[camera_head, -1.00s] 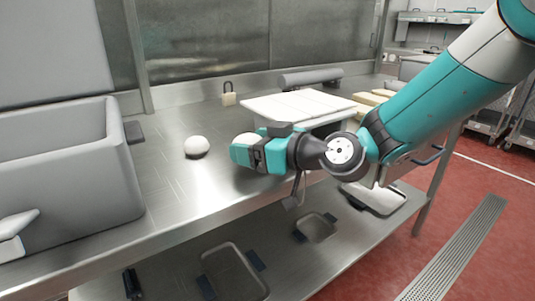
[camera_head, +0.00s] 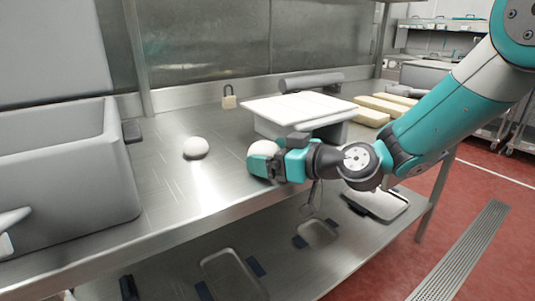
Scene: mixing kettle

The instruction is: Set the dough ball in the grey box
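The grey box (camera_head: 65,185) stands at the left of the steel table, with its top open. One white dough ball (camera_head: 195,147) lies on the table between the box and my gripper. My gripper (camera_head: 262,157) is at the middle of the table, right of that ball, pointing left. Its teal fingers are around a second white dough ball (camera_head: 263,148), which is partly hidden by them. This ball appears gripped. Whether it touches the table is hard to tell.
White boards (camera_head: 298,108) on a raised block stand behind my gripper. A grey roller (camera_head: 311,80), a padlock (camera_head: 229,97) and yellowish blocks (camera_head: 372,110) are at the back. The tabletop (camera_head: 165,185) between box and gripper is clear apart from the loose ball.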

